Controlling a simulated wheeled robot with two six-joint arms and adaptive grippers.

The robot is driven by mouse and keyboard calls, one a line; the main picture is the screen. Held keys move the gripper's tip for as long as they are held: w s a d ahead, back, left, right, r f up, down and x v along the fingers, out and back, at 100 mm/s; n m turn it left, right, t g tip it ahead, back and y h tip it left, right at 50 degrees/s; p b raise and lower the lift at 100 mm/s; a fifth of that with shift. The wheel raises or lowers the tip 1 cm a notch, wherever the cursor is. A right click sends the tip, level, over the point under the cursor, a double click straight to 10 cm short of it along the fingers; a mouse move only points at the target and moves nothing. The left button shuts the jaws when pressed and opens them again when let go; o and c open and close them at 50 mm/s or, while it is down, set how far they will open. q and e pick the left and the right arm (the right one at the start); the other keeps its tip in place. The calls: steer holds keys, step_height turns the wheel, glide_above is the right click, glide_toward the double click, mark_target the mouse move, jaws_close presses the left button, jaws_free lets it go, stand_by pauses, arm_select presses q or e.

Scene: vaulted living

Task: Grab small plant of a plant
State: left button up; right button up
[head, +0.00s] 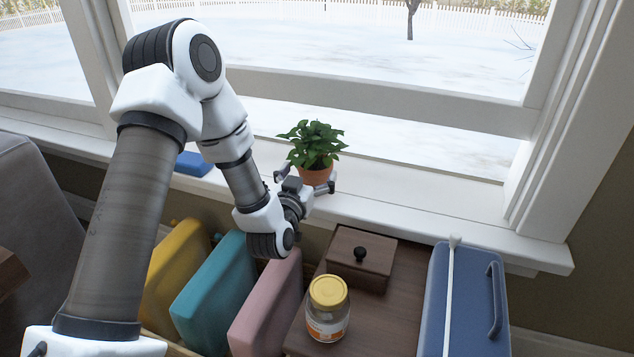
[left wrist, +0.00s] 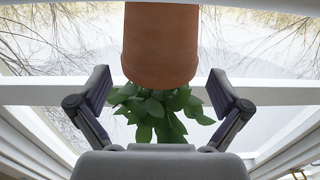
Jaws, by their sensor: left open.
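A small green leafy plant (head: 314,144) in a terracotta pot (head: 316,174) stands on the white window sill. My left gripper (head: 306,182) is at the pot, with one finger on each side of it. In the left wrist view, which shows the scene upside down, the pot (left wrist: 161,45) and its leaves (left wrist: 160,112) lie ahead between the two spread fingers of my left gripper (left wrist: 160,95). A gap shows on both sides of the pot. The left gripper is open. My right gripper is not in view.
A blue object (head: 194,164) lies on the sill (head: 420,210) left of the plant. Below are yellow (head: 177,265), teal (head: 214,292) and pink (head: 266,305) upright cases, a yellow-lidded jar (head: 328,308), a wooden box (head: 360,258) and a blue case (head: 464,305). The sill's right part is clear.

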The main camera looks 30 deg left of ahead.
mark_target(315, 161)
arm_select(q)
steer(key=b+x, duration=0.1)
steer(key=x, duration=0.2)
steer(key=shift+w+f, duration=0.1)
steer(key=shift+w, duration=0.05)
steer(key=shift+w+a+b, duration=0.1)
steer(key=shift+w+b, duration=0.2)
steer(key=shift+w, duration=0.05)
steer(key=c, duration=1.3)
